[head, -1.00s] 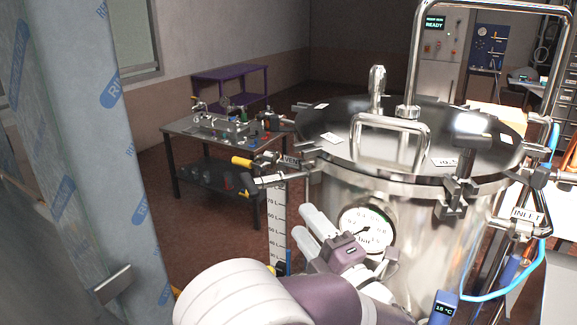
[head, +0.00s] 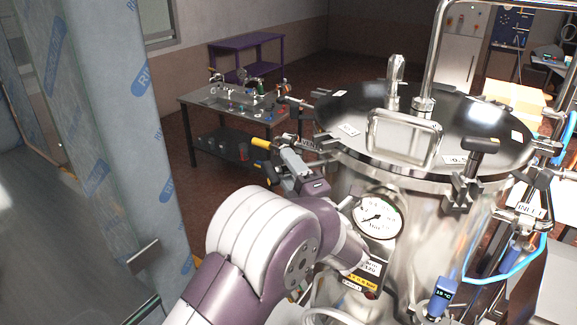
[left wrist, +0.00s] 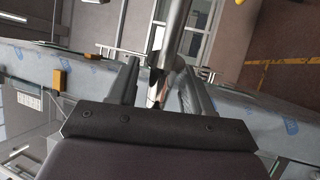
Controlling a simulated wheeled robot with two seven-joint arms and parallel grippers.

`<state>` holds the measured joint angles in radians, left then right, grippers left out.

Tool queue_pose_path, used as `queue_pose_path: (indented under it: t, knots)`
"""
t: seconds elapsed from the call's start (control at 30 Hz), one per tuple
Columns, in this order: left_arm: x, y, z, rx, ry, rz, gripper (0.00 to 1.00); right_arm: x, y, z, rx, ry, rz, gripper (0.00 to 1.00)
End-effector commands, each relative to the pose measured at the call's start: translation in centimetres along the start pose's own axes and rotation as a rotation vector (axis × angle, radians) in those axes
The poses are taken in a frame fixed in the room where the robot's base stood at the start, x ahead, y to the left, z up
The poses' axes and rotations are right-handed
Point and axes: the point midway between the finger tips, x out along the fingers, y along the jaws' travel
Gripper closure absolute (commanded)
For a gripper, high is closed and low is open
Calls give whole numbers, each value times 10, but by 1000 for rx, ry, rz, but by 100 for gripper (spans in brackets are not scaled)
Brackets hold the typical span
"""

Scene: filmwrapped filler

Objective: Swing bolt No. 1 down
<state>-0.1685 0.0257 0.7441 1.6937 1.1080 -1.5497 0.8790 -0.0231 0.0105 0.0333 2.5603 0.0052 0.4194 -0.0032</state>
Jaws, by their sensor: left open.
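The steel vessel's black round lid (head: 420,120) has swing bolts around its rim. One bolt with a black T-handle (head: 480,146) stands upright at the front; another (head: 536,176) sits at the right rim. I cannot read which is No. 1. My left gripper (head: 291,158) is at the left rim, beside the VENT label, and hides the dark-handled bolt there. In the left wrist view its open fingers (left wrist: 158,88) stand either side of a grey metal rod (left wrist: 172,35), whose lower end reaches between them. Contact cannot be told. My right gripper is out of view.
A yellow-handled valve (head: 262,144) is close to my left gripper. A pressure gauge (head: 377,217) is on the vessel's front, below the rim. A film-wrapped column (head: 115,110) stands left. A steel bench with parts (head: 205,100) is behind.

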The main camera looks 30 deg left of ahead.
Motion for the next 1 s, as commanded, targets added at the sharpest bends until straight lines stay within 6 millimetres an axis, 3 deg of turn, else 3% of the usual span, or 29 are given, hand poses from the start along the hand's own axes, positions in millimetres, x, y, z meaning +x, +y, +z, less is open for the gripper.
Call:
queue_pose_path:
  t: [0.07,0.2,0.23,0.47,0.73,0.77,0.8,1.0]
  knots:
    - [0,0,0,0,0,0,50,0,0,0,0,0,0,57]
    - [0,0,0,1,0,-1,96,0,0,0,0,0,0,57]
    - [0,0,0,1,0,-1,100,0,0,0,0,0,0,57]
    - [0,3,0,78,-21,3,100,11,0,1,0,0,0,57]
    - [1,7,0,107,-28,5,100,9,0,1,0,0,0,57]
    - [1,7,0,107,-28,4,66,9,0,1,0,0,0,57]
    - [1,7,0,107,-28,4,53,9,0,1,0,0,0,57]
    - [2,8,0,103,-27,6,50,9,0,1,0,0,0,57]
